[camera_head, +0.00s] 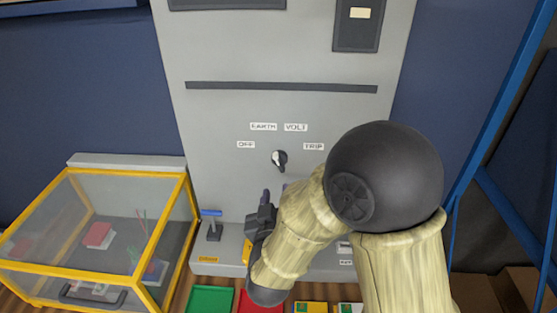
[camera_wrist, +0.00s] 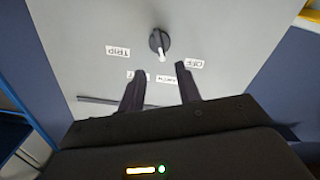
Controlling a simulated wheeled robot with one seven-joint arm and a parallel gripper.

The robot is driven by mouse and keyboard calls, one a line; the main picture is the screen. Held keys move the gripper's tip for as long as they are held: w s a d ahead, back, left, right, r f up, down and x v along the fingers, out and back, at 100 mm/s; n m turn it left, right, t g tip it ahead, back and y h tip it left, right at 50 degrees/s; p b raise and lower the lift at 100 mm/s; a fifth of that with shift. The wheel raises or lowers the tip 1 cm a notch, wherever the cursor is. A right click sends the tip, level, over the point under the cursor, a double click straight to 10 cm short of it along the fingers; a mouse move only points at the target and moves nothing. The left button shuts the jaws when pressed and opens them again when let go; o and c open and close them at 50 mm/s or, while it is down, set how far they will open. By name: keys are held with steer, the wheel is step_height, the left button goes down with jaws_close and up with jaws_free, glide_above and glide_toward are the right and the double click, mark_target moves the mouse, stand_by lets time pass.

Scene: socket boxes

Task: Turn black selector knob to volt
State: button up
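The black selector knob (camera_head: 279,159) sits on the grey panel below an arc of white labels: OFF (camera_head: 246,145), EARTH (camera_head: 263,127), VOLT (camera_head: 296,127) and TRIP (camera_head: 313,146). In the wrist view the picture is turned over, and the knob (camera_wrist: 157,40) has a white pointer tip that points toward the EARTH label (camera_wrist: 166,80). The VOLT label is partly hidden behind a finger there. My gripper (camera_wrist: 160,69) is open and empty, its two fingers apart. In the head view my gripper (camera_head: 266,202) is below the knob, not touching it.
A yellow-framed clear box (camera_head: 95,268) stands at left. A blue-topped lever (camera_head: 212,222) stands on the ledge left of my gripper. Green (camera_head: 210,299) and red trays lie at the panel's foot. A blue frame (camera_head: 505,90) stands at right. The panel around the knob is clear.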

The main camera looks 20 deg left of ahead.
mark_target(279, 165)
steer(key=p+x, duration=0.3)
steer(key=x, duration=0.8)
steer(key=shift+c, duration=0.4)
jaws_close()
